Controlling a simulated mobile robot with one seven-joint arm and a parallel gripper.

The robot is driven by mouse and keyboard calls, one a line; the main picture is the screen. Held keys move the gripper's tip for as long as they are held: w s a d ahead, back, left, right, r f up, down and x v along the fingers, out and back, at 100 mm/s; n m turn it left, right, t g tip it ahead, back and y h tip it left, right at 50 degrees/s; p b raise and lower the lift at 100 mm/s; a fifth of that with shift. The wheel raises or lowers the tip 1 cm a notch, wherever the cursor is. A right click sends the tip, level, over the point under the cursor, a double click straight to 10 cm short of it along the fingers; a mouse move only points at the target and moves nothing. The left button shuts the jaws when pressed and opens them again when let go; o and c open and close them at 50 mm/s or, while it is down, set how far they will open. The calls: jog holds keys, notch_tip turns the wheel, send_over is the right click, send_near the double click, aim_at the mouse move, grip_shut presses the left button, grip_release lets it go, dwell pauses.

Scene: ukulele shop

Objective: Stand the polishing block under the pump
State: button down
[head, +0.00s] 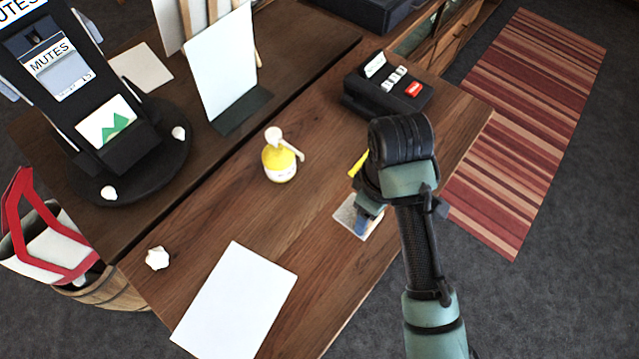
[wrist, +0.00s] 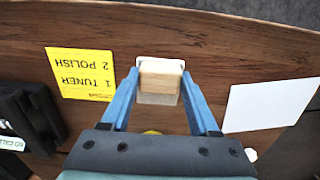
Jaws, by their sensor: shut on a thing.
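The polishing block (wrist: 160,79) is a small pale wooden block. My gripper (wrist: 160,85) is shut on it, with a blue finger on each side, in the wrist view. A pale square card (wrist: 157,99) shows behind the block; I cannot tell whether they touch. In the head view my gripper (head: 364,217) is over the card (head: 349,214), and my arm hides the block. The pump (head: 280,158), a yellow bottle with a white pump head, stands upright on the wooden table, left of my gripper and apart from it. Its spout points right.
A yellow note (wrist: 82,74) reads "1 TUNER 2 POLISH". A white sheet (head: 236,303) lies at the table front. A black box with buttons (head: 387,93) stands behind my gripper. A crumpled white piece (head: 157,258) lies at left. Bare wood separates the pump and card.

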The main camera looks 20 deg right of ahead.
jog(key=w+a, duration=0.2)
jog(key=w, duration=0.1)
jog(key=w+a+b, duration=0.1)
jog(key=w+a, duration=0.1)
jog(key=w, duration=0.1)
jog(key=w+a, duration=0.2)
jog(key=w, duration=0.1)
jog(key=shift+w+a+b, duration=0.2)
jog(key=shift+w+b, duration=0.05)
jog(key=shift+b, duration=0.15)
notch_tip(320, 180, down, 3)
jog(key=shift+r+p, duration=0.2)
jog(key=shift+p, duration=0.6)
jog(key=shift+f, duration=0.5)
jog(key=shift+f, duration=0.1)
jog(key=shift+f, duration=0.5)
jog(key=shift+c, duration=0.7)
grip_release()
